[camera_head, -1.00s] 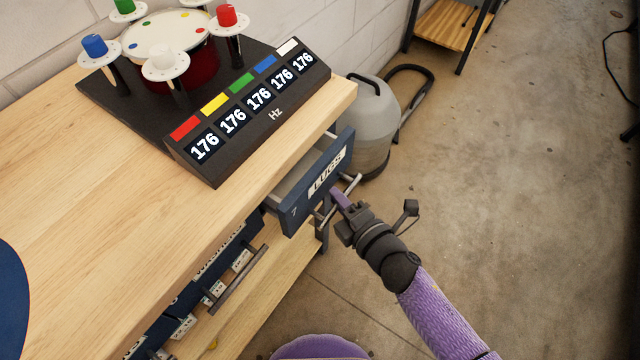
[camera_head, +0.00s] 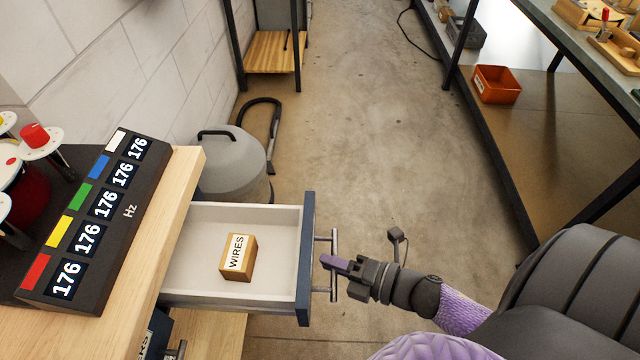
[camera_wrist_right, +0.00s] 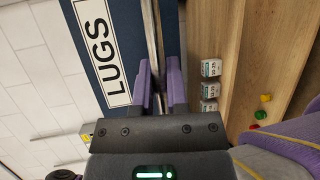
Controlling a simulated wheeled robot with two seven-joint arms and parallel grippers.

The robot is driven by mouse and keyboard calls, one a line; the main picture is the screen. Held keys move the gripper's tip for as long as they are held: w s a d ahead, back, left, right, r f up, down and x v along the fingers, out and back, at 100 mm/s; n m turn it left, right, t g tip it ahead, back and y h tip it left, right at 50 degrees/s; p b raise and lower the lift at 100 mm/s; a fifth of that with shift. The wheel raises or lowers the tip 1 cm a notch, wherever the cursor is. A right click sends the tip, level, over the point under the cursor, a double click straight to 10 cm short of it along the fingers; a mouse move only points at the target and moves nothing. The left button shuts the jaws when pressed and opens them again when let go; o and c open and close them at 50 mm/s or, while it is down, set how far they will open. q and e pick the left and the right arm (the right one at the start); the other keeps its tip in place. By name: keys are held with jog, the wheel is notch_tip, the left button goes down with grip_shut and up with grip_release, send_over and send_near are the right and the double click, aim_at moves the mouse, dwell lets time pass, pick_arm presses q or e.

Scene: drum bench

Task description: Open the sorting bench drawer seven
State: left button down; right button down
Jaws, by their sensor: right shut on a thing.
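The drawer (camera_head: 307,250) with a blue front is pulled well out of the wooden bench (camera_head: 182,195). Its pale interior shows, with a wooden block labelled WIRES (camera_head: 238,257) inside. In the right wrist view the drawer front (camera_wrist_right: 112,20) carries a LUGS label (camera_wrist_right: 100,48). My right gripper (camera_head: 328,264) is at the drawer's metal bar handle (camera_head: 334,245), shut on it. In the right wrist view the purple fingers (camera_wrist_right: 159,88) lie on either side of the bar. My left gripper is not in view.
A black console (camera_head: 105,215) with several 176 Hz displays stands on the bench. A grey canister (camera_head: 232,165) stands on the floor behind the drawer. A shelf with an orange bin (camera_head: 497,85) is at the right. The floor between is clear.

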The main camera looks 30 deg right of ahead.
dwell(0.3)
jog(key=c, duration=0.7)
grip_release()
jog(key=shift+o, duration=0.2)
jog(key=shift+s+d, duration=0.1)
jog(key=p+v, duration=0.1)
jog(key=v, duration=0.8)
jog(key=shift+s+d+p, duration=0.25)
jog(key=shift+s+p, duration=0.05)
jog(key=shift+p, duration=0.05)
jog(key=shift+r, duration=0.1)
